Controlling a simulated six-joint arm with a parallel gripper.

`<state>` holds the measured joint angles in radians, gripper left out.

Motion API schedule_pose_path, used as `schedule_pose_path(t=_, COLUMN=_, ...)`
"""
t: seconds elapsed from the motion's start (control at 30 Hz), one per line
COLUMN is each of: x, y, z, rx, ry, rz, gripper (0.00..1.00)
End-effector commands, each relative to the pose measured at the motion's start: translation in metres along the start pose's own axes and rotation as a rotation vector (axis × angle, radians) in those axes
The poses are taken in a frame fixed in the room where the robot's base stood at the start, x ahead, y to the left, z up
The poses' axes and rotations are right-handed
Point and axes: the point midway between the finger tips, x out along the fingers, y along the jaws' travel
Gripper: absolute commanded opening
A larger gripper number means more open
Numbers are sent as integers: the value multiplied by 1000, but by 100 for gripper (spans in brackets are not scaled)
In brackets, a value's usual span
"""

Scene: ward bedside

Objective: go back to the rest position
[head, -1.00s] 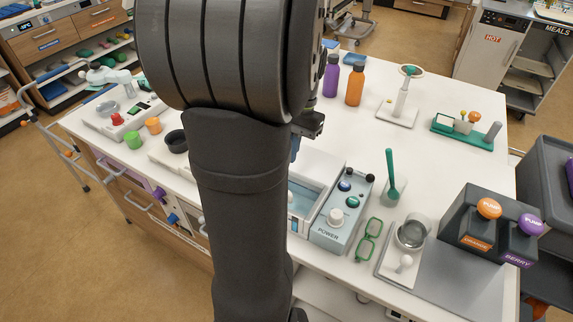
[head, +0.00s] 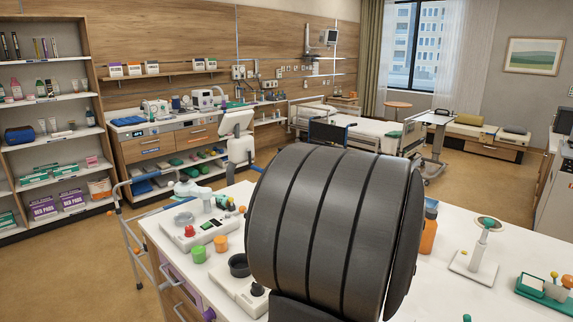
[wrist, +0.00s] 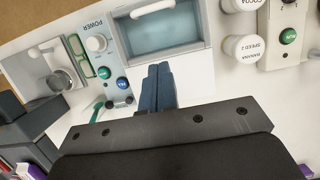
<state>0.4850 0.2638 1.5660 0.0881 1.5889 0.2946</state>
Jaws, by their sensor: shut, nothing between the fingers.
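My gripper (wrist: 157,88) shows in the wrist view with its two blue fingers together, shut and empty. It is above the white counter, near the edge of a light-blue device with a window-like basin (wrist: 160,33). In the head view my own dark arm link fills the middle and hides the gripper and the counter behind it.
A power panel (wrist: 100,50) lies left of the basin in the wrist view.

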Motion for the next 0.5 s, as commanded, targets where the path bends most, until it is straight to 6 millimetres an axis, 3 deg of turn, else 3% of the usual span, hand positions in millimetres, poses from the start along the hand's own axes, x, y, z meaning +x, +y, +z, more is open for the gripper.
schedule_pose_path(t=0.43, x=85, y=0, z=2, rx=0, ry=-4, rz=2, gripper=0)
schedule_pose_path(t=0.5, x=92, y=0, z=10, rx=-2, ry=-3, rz=1, gripper=0)
